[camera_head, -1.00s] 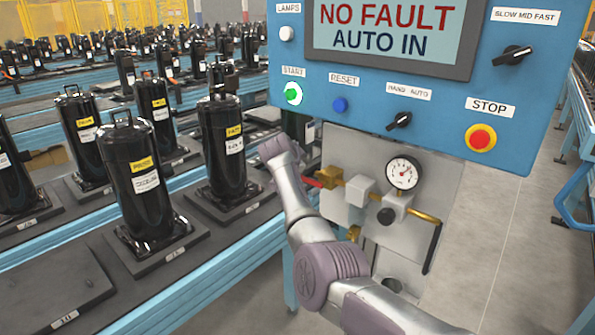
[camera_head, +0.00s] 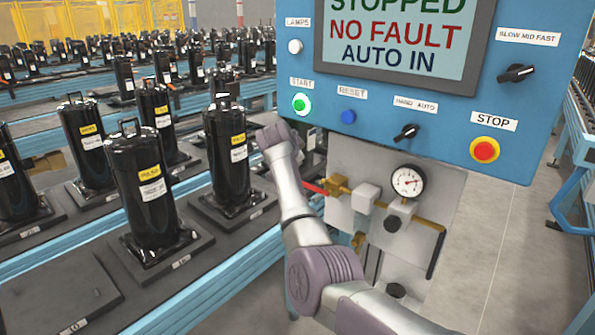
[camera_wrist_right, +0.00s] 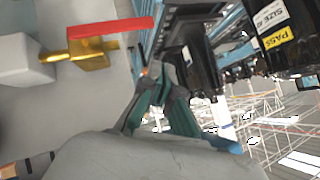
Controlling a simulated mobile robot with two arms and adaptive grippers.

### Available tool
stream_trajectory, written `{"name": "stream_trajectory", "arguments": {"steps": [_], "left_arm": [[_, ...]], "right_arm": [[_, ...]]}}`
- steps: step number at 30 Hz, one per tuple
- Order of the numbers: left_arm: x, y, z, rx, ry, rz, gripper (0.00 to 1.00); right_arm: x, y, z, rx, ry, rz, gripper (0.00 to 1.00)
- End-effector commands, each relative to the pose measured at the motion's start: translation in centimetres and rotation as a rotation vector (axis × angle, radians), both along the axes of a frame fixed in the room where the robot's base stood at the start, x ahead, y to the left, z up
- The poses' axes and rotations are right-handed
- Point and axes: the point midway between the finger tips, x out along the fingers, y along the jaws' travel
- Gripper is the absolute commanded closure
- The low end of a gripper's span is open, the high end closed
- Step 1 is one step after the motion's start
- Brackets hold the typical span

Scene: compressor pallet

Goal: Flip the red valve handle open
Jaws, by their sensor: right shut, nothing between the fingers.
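The red valve handle (camera_head: 314,188) sticks out to the left of its brass valve body (camera_head: 338,187), on the grey plate under the control panel. In the right wrist view the red handle (camera_wrist_right: 110,27) is a flat bar lying across the top of the brass body (camera_wrist_right: 90,55), at the upper left. My right gripper (camera_wrist_right: 152,75) is shut and empty there, below and to the right of the handle's free end, with a visible gap. In the head view my right arm reaches up left of the valve; its gripper is hidden. My left gripper is not in view.
A blue control panel (camera_head: 447,115) with buttons and knobs hangs just above the valve. A pressure gauge (camera_head: 408,181) and a grey block (camera_head: 365,197) sit right of it. Black compressors (camera_head: 148,195) stand on the conveyor at left. Grey floor is clear at right.

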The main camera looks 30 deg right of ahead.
Motion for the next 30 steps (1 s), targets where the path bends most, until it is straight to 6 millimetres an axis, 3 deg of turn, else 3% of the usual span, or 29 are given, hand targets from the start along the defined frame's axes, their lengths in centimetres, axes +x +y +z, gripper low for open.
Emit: {"name": "stream_trajectory", "arguments": {"steps": [6, 12, 30], "left_arm": [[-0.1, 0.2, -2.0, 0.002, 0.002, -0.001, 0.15], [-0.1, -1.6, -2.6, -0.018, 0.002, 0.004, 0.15], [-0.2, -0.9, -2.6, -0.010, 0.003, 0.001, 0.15]], "right_arm": [[-1.1, 2.7, 2.8, -0.002, -0.005, -0.002, 1.00], [-1.7, 4.1, 4.4, -0.001, -0.003, -0.002, 1.00], [-1.9, 4.3, 4.6, -0.002, 0.001, -0.002, 1.00]]}}
